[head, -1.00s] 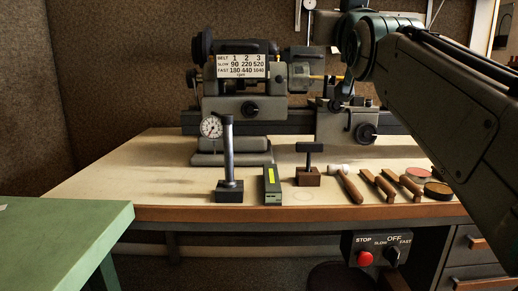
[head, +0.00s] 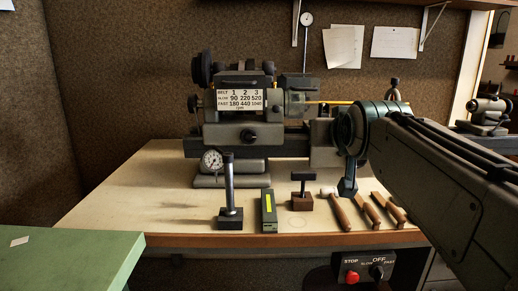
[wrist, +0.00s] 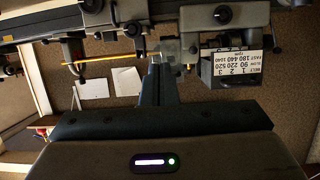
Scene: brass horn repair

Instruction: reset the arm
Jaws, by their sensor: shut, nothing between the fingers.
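My gripper (wrist: 156,60) shows in the wrist view with its two fingers together, shut and empty. Its fingertips point toward the lathe, which appears upside down there. In the head view my arm comes in from the right and its end hangs over the right part of the bench (head: 110,205), in front of the lathe (head: 218,135). The lathe also shows in the wrist view (wrist: 222,40).
A green table (head: 80,255) is at left. A yellow rod (head: 330,102) sticks out from the lathe.

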